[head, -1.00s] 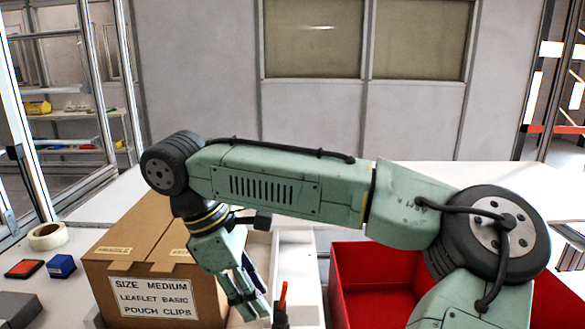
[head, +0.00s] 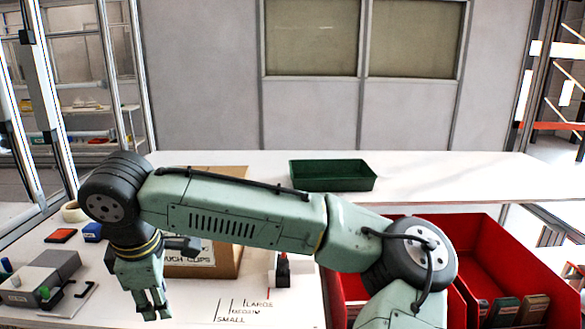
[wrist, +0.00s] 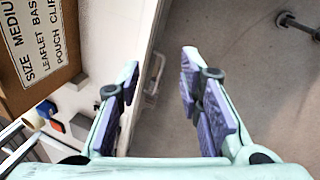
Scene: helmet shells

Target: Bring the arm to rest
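My arm, pale green with black joints, reaches across the head view from the lower right to the left. My gripper (head: 154,308) hangs downward at the lower left of that view, above the white table (head: 205,300). In the wrist view my gripper (wrist: 160,82) shows its two fingers spread apart with nothing between them. Past the fingertips lie the table's edge and the grey floor (wrist: 225,50). The cardboard box (wrist: 70,35) is at the upper left there, and no finger touches it.
In the head view the cardboard box (head: 225,262) stands partly behind my arm. Red bins (head: 480,245) are at the right, and a green tray (head: 333,176) is on the white surface behind. A grey device (head: 40,278) lies at the left, near a blue block (head: 92,232).

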